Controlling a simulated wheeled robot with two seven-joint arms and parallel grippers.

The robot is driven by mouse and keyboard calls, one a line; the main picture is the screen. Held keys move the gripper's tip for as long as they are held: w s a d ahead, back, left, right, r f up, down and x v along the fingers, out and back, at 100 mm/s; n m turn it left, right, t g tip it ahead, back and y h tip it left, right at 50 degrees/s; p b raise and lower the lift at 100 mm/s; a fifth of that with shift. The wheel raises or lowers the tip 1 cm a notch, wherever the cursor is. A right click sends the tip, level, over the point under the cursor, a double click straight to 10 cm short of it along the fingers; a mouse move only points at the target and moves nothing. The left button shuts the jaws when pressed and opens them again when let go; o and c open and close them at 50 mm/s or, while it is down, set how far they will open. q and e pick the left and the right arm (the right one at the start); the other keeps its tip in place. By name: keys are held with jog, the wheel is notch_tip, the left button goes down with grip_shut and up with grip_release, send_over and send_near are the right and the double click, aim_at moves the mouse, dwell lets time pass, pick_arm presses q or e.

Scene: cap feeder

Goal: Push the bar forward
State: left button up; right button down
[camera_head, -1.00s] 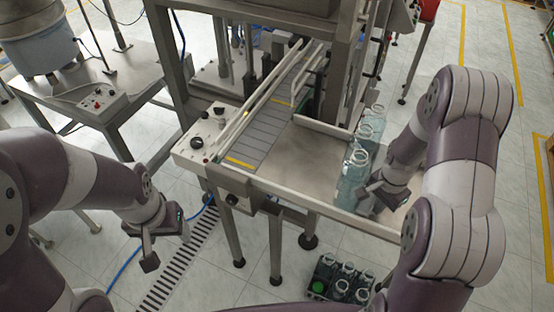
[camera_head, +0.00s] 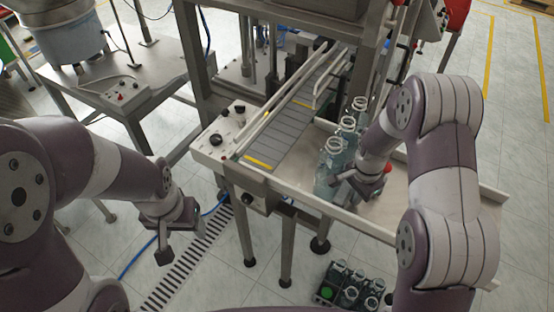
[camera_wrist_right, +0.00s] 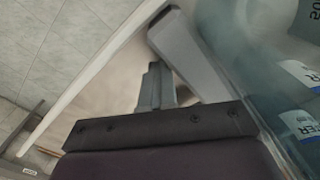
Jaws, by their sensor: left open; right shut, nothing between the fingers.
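My right gripper (camera_head: 347,188) is shut and empty, low over the metal tray (camera_head: 289,187), beside the row of clear bottles (camera_head: 331,168). In the right wrist view the bottles (camera_wrist_right: 292,95) show close on the right, with labels, beside the gripper fingers (camera_wrist_right: 168,62). I cannot tell whether the fingers touch them. A small red knob-like piece (camera_head: 387,168) shows just behind my right wrist. No bar behind the bottles can be made out; my right arm hides that part of the tray. My left gripper (camera_head: 178,236) is open and empty over the floor at the left.
A slatted conveyor (camera_head: 285,133) leads away left of the bottles, beside a white control panel (camera_head: 224,133). A crate of bottles (camera_head: 350,284) stands on the floor below. A side table (camera_head: 135,83) stands at the back left.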

jog(key=w+a, duration=0.3)
jog(key=a, duration=0.3)
jog(key=w+a, duration=0.4)
jog(key=a, duration=0.2)
jog(key=w+a+b, duration=0.1)
jog(key=w+a, duration=0.3)
jog(key=a, duration=0.2)
jog(key=shift+w+a, duration=0.1)
notch_tip(320, 180, up, 10)
jog(key=s+d+p, duration=0.1)
jog(key=p, duration=0.6)
jog(key=shift+d, duration=0.4)
